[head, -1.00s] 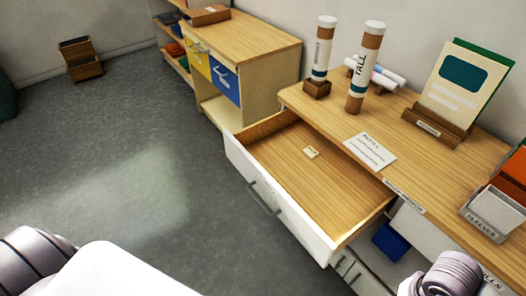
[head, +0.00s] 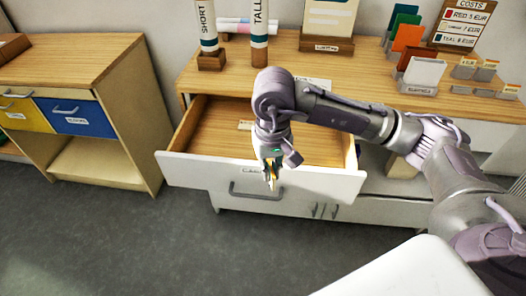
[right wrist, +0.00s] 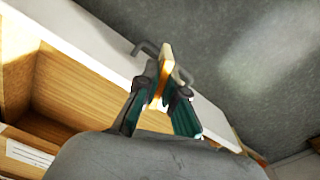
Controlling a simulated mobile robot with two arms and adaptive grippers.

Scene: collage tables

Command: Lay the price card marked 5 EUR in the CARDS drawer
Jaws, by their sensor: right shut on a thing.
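My right gripper (head: 270,180) is shut on a small cream and orange card, seen nearly edge-on. The card also shows between the fingers in the right wrist view (right wrist: 165,68); its marking cannot be read. The gripper points down just in front of the open drawer's white front (head: 200,170), near its handle. The drawer front bears a small label, mostly unreadable, beginning with C. The drawer's wooden floor (head: 215,125) shows, with a small pale card (head: 244,126) lying at its back, partly beside my arm. My left gripper is not in view.
The tabletop (head: 290,65) above holds SHORT (head: 208,30) and TALL (head: 260,30) tubes, a COSTS board (head: 464,25), card holders and several small price cards at right. A cabinet with yellow and blue drawers (head: 75,118) stands left. Floor in front is clear.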

